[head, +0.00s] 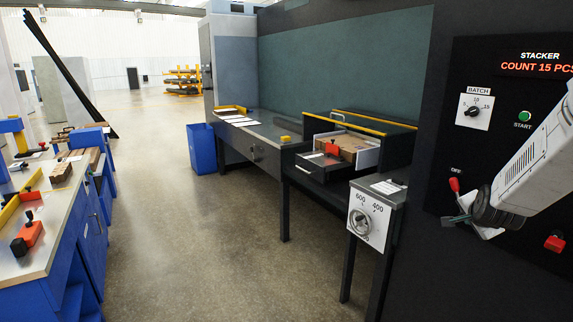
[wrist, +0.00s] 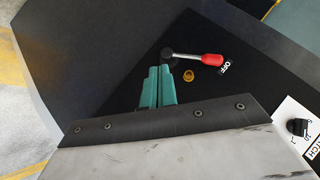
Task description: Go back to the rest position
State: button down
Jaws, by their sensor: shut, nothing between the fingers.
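My gripper (head: 447,221) is in front of the black stacker control panel (head: 499,88) at the right of the head view. In the wrist view its teal fingers (wrist: 158,72) lie together, shut and empty. A red-handled lever (head: 455,186) is just above the fingertips in the head view, near the "OFF" label. In the wrist view the lever (wrist: 193,57) lies close beyond the fingertips, its red end toward the "OFF" label. I cannot tell whether fingers and lever touch. My arm comes in from the right edge and hides part of the panel.
The panel carries a batch dial (head: 474,111), a green start button (head: 524,116), a red button (head: 554,243) and a display reading "COUNT 15 PCS". A dial box (head: 369,217) on legs stands left of it. A blue workbench (head: 62,243) is at left; the floor between is clear.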

jog(key=s+a+r+n+g+y, duration=0.2)
jog(key=s+a+r+n+g, duration=0.2)
jog(key=s+a+n, duration=0.4)
jog(key=s+a+r+n+g+y, duration=0.3)
jog(key=s+a+n, duration=0.5)
jog(key=s+a, duration=1.1)
jog(key=shift+s+r+g, duration=0.65)
jog(key=shift+s+g, duration=0.05)
jog(key=shift+s, duration=3.2)
